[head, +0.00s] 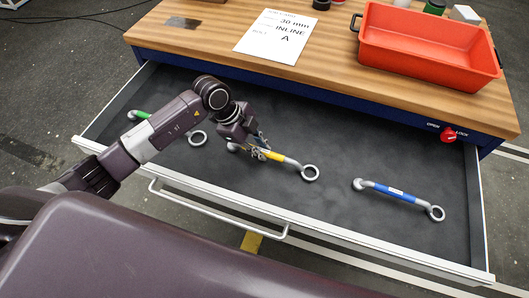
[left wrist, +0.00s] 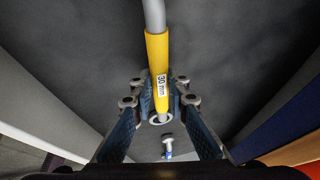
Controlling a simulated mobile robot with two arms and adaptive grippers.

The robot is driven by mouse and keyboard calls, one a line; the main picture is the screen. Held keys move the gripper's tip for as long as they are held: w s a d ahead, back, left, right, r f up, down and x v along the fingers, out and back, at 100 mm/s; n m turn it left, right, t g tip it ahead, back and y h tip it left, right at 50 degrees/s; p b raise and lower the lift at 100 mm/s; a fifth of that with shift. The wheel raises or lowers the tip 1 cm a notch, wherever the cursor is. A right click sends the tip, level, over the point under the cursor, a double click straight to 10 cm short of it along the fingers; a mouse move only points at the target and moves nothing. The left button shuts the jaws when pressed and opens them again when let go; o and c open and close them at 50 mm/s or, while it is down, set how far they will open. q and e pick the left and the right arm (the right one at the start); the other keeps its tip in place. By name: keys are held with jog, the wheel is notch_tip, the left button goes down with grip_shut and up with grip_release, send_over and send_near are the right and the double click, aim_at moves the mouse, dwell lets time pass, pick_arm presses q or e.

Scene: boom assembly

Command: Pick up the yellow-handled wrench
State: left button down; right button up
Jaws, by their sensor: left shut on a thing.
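The yellow-handled wrench (head: 276,157) is in the open drawer, between the green-handled and blue-handled ones. Its ring end lies to the right in the head view, and my gripper hides part of its left portion. My left gripper (head: 258,151) is shut on its yellow handle. In the left wrist view, the fingers (left wrist: 159,93) stand on either side of the yellow handle (left wrist: 156,48), whose label reads 30 mm. Whether the wrench is clear of the drawer floor I cannot tell. My right gripper is not in view.
A green-handled wrench (head: 137,115) lies left and a blue-handled wrench (head: 390,192) right in the drawer (head: 340,234). Behind are the wooden bench top (head: 215,42), a paper (head: 278,36) reading 30 mm, INLINE, A, and a red tray (head: 430,60). A red lock knob (head: 448,134) is on the bench front.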

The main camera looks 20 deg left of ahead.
aim_at(261, 150)
pick_arm(q)
jog(key=shift+w+r, duration=0.1)
jog(key=shift+r, duration=0.05)
notch_tip(261, 150, up, 20)
jog(key=b, duration=0.3)
jog(key=c, duration=2.4)
grip_release()
grip_shut()
jog(key=shift+f, duration=0.2)
